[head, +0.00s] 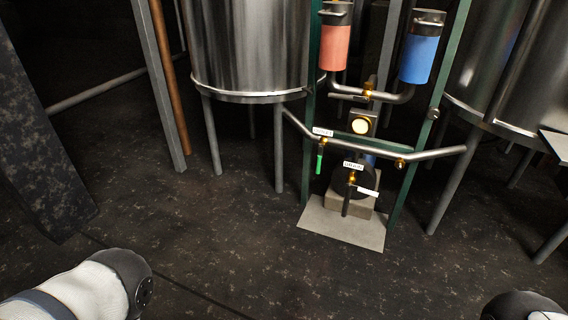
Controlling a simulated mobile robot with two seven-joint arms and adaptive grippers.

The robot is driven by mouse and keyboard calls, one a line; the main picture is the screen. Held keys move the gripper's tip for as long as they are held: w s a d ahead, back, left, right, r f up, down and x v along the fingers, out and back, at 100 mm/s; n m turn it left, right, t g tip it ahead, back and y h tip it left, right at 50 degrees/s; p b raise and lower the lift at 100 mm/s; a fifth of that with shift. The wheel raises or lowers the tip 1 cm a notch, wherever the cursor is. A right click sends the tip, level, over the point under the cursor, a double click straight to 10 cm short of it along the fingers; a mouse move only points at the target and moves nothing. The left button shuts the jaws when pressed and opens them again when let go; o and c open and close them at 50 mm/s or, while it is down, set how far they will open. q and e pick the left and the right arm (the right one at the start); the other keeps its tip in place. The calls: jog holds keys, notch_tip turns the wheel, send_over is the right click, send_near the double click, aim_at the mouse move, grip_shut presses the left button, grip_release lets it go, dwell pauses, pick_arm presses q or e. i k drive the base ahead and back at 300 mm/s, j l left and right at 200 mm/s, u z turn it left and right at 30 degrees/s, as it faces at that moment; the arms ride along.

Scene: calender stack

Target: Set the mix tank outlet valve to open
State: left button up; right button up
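A valve (323,143) with a green handle (319,164) sits on the left sloping pipe in the head view. Its handle hangs down, across the line of the pipe. A small white label (322,132) is above it, too small to read surely. I cannot tell surely which valve is the mix tank outlet. Only parts of my arms show at the bottom left and bottom right corners, far from the valves. Neither gripper is in view.
Steel tanks (250,45) on legs stand left and right of a green frame (311,110). Red (335,48) and blue (419,58) cylinders hang above. The frame stands on a grey base plate (318,226). The dark floor in front is clear.

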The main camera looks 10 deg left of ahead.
aim_at(321, 150)
jog(key=i+l+z, duration=0.2)
jog(key=i+l, duration=0.35)
jog(key=i+l+z, duration=0.15)
jog(key=i+l, duration=0.35)
jog(key=i, duration=0.2)
